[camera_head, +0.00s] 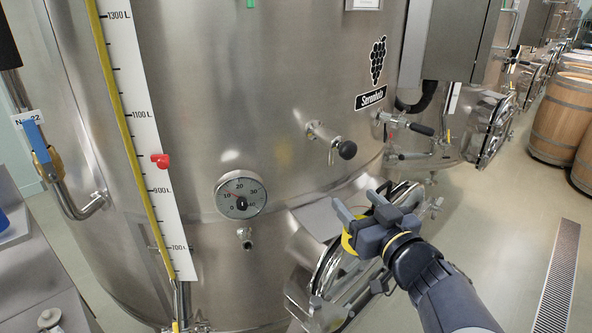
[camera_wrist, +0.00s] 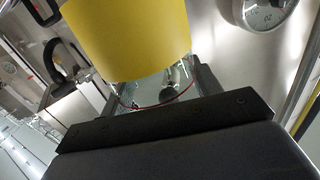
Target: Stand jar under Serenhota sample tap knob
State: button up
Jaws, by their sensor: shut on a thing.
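The steel Serenhota vat (camera_head: 280,90) carries a grape label (camera_head: 371,97). Its sample tap (camera_head: 317,132) has a round black knob (camera_head: 347,149); a dark knob shows between the fingers in the wrist view (camera_wrist: 172,86). My gripper (camera_head: 358,205) is below and slightly right of the tap in the picture, shut on the jar. The jar's yellow body (camera_head: 348,243) is mostly hidden by the gripper in the head view. In the wrist view the yellow body (camera_wrist: 130,38) fills the upper middle. A thin red curved line runs between the fingers.
A dial gauge (camera_head: 240,194) and small outlet (camera_head: 245,236) stand out left of the tap. The round manway door (camera_head: 345,265) is behind and below my gripper. A second valve (camera_head: 405,124) is to the right. Wooden barrels (camera_head: 563,115) stand far right; the floor before them is clear.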

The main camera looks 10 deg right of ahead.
jog(key=b+x, duration=0.5)
jog(key=x, duration=0.9)
jog(key=shift+s+a+f, duration=0.1)
jog(key=shift+a+f, duration=0.05)
notch_tip(320, 180, down, 3)
jog(key=b, duration=0.4)
jog(key=shift+f, duration=0.2)
jog(key=shift+f, duration=0.1)
jog(key=o, duration=1.3)
